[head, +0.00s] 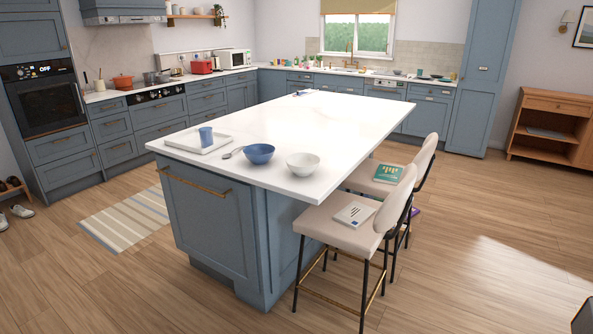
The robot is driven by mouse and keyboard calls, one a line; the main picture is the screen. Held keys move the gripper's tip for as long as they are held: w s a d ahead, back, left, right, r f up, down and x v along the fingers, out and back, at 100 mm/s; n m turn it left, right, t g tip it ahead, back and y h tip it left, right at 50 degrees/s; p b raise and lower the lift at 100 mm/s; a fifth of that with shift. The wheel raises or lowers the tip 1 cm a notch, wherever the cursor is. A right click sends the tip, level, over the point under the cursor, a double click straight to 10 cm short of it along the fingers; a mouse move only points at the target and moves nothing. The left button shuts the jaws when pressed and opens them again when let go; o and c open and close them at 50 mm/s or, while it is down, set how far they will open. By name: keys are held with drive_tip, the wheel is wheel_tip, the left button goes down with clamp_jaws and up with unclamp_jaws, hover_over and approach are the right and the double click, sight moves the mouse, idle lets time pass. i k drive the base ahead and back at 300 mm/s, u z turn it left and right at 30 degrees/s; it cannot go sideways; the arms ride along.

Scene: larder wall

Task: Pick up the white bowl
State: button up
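The white bowl (303,164) stands upright near the front right edge of the white island top (300,120). A blue bowl (259,153) stands just left of it with a small gap between them. A spoon (233,153) lies left of the blue bowl. My gripper does not show in the head view. Nothing is touching the white bowl from above, and its rim is in full view.
A white tray (183,144) with a blue cup (206,137) stands on the island's left end. Two stools stand along its right side, a booklet (355,214) on the nearer seat and a green book (388,173) on the other.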

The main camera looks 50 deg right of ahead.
sight(301, 164)
drive_tip(key=z, duration=0.05)
drive_tip(key=i, duration=1)
drive_tip(key=u, duration=0.05)
